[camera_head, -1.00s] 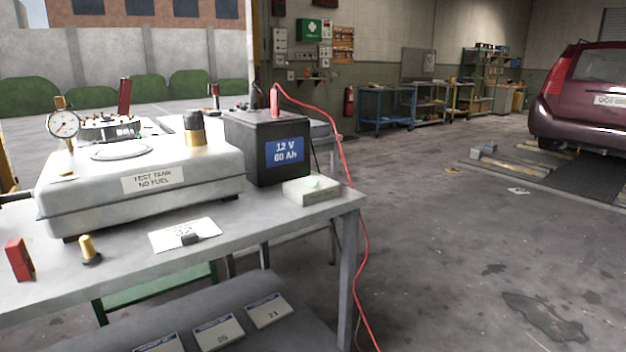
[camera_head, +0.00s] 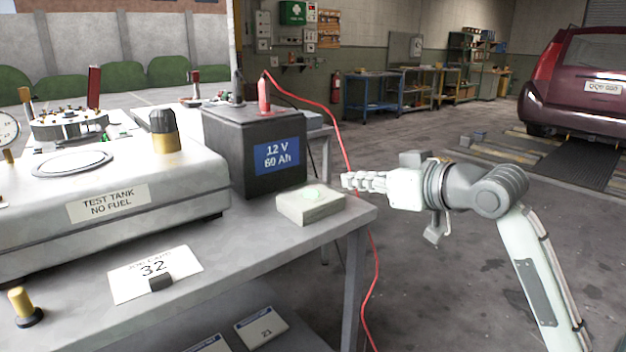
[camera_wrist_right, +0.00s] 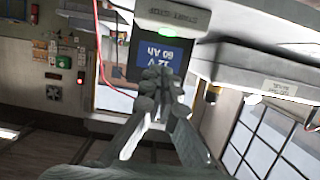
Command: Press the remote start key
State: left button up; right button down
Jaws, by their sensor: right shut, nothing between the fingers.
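My right gripper (camera_head: 352,181) is shut and empty. In the head view it points left, just right of the box and a little above the bench height, apart from the button. Its closed fingertips (camera_wrist_right: 156,82) cover part of the battery label. My left gripper is not in view.
A black 12 V battery (camera_head: 222,150) with a red cable (camera_head: 330,108) stands behind the box. A white test tank (camera_head: 190,190) fills the bench's left. A card marked 32 (camera_head: 130,284) lies in front. The floor right of the bench is open.

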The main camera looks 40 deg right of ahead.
aim_at(319, 199)
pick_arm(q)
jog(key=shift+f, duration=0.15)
pick_arm(e)
jog(key=shift+s+a+r, duration=0.1)
jog(key=shift+a+r, duration=0.05)
jog(key=shift+r, duration=0.4)
jog(key=shift+s+a+r, duration=0.1)
jog(key=shift+r, duration=0.4)
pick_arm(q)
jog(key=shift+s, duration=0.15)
pick_arm(e)
jog(key=shift+w, duration=0.1)
